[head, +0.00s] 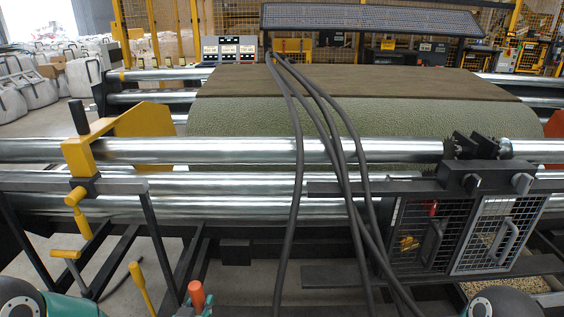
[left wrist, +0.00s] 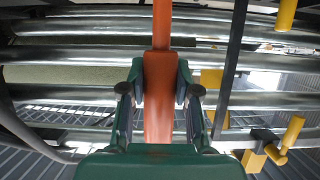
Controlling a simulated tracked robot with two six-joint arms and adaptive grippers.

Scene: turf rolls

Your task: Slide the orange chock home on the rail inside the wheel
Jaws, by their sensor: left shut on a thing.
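My left gripper (left wrist: 160,98) is shut on an orange handle-like piece (left wrist: 159,75), with one finger on each side. A narrower orange bar runs from it to the top of the left wrist view. In the head view only the rounded end of the orange piece (head: 196,294) shows above my left gripper (head: 197,309), low in front of the rollers. I cannot tell whether this piece is the chock or its handle. Another orange part (head: 554,153) shows at the far right, behind the front rail (head: 240,150). No wheel can be made out. My right gripper is not in view.
A large turf roll (head: 360,117) lies behind the rail. A yellow clamp (head: 77,155) with a black handle sits on the rail at left, by a yellow plate (head: 148,121). Black hoses (head: 335,150) hang across the middle. A mesh box (head: 487,235) stands at right.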

